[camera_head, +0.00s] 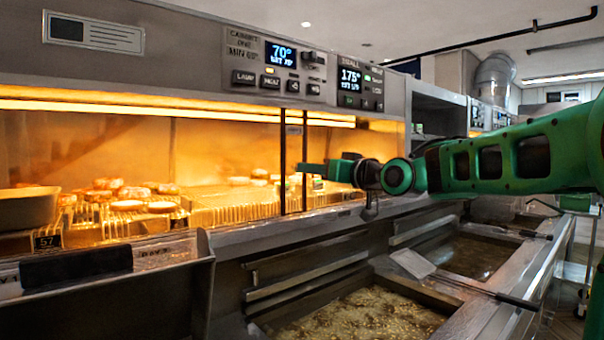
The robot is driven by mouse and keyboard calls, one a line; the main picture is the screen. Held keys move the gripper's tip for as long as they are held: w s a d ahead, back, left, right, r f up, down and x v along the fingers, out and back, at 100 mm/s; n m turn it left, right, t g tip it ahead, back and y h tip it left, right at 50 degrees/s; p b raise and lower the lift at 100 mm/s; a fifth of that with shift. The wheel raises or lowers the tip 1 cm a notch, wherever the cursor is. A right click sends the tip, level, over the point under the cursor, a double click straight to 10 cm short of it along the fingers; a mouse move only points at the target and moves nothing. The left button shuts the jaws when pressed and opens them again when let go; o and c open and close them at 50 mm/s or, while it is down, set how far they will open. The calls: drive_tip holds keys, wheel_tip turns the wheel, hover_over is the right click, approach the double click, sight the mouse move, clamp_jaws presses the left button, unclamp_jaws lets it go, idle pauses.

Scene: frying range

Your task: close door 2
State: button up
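The heated cabinet (175,112) has a lit front opening with orange light inside. Two dark vertical bars, like door frame edges (283,165), stand toward its right side. No number 2 can be read on them, so I cannot tell which panel is door 2. My gripper (312,169), green, reaches in from the right and points left, with its tip at or close to the right-hand bar. Whether it touches the bar is unclear. Its fingers show nearly edge-on, so their gap cannot be judged.
Inside the cabinet lie breaded pieces (130,192) on wire racks. Below on the right are two fryer vats, a near one (365,312) with bubbling oil and a farther one (475,256). A metal bin (180,285) stands at the front left. Control panels (280,65) sit above.

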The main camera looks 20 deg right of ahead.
drive_tip(key=shift+x, duration=2.25)
